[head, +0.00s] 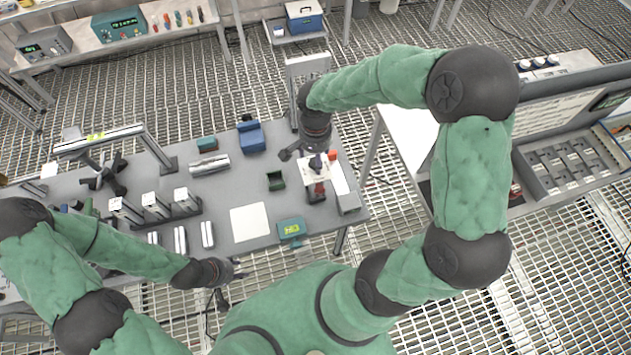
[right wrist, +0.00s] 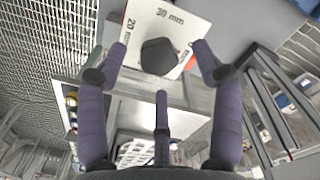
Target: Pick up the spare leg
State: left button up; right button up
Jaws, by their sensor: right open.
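No part is labelled as the spare leg, and I cannot tell for sure which it is. A dark hexagonal piece (right wrist: 159,56) stands out on a white plate (right wrist: 135,25) marked 20 mm and 30 mm in the right wrist view. My right gripper (right wrist: 160,68) is open, with its three purple fingers spread around that piece and apart from it. In the head view my right gripper (head: 303,159) is above the right end of the table, over the white plate (head: 316,177), partly hiding it. My left gripper (head: 232,285) has its fingers apart, empty, off the table's front edge.
A grey bench (head: 560,195) stands at the right.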

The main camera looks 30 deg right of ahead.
jog(key=shift+f, duration=1.5)
jog(key=shift+c, duration=0.3)
grip_shut()
jog(key=shift+r, duration=0.15)
